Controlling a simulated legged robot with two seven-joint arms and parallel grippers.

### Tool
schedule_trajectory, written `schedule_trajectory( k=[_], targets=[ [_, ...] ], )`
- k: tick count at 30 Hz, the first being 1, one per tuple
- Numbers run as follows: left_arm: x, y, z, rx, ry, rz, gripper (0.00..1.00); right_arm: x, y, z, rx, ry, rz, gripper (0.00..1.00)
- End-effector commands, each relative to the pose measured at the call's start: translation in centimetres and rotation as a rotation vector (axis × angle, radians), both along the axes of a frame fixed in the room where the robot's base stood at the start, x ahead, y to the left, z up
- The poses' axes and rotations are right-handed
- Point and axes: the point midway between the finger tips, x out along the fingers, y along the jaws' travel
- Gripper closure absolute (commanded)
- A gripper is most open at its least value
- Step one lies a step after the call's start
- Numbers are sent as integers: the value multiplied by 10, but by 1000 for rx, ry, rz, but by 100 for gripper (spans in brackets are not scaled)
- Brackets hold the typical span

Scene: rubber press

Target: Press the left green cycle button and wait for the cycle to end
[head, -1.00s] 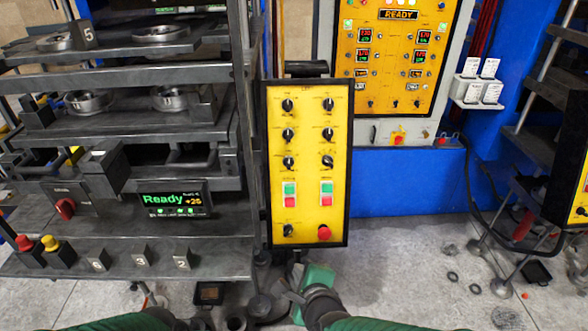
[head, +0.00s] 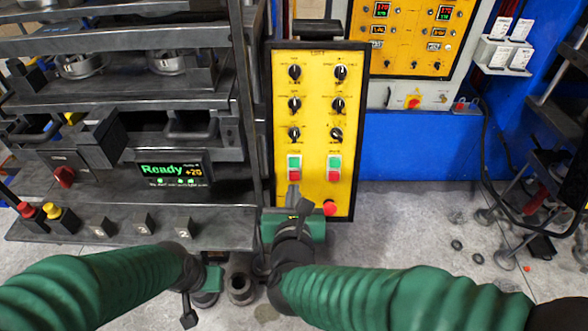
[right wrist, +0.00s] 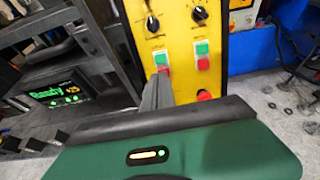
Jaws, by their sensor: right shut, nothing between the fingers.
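The yellow control panel (head: 315,120) stands upright in a black frame at the middle of the head view. The left green cycle button (head: 294,162) sits above a red button (head: 294,175); it also shows in the right wrist view (right wrist: 160,58). My right gripper (head: 298,200) is shut and empty. Its grey fingers (right wrist: 157,92) point up at the panel, just below the left button pair in the picture. I cannot tell if they touch the panel. My left gripper (head: 190,305) hangs low at the left; its jaw state is unclear. A display (head: 174,170) reads "Ready".
A second button pair, green (head: 334,162) over red, sits close by on the right. A red mushroom button (head: 330,208) is at the panel's lower right. The dark press (head: 120,100) with shelves stands left. Open floor (head: 400,235) lies right of the panel.

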Motion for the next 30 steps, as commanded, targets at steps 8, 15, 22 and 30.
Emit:
schedule_trajectory(
  k=[8, 15, 22, 30],
  targets=[
    [0, 0, -13, 0, 0, 0, 64, 58, -1, -24, 0, 3, -2, 100],
    [0, 0, -13, 0, 0, 0, 64, 98, -1, -36, 0, 2, -1, 100],
    [0, 0, -13, 0, 0, 0, 64, 109, 0, -40, -1, -1, 0, 100],
    [0, 0, -15, 0, 0, 0, 64, 110, -1, -41, -1, -1, -1, 100]
  ],
)
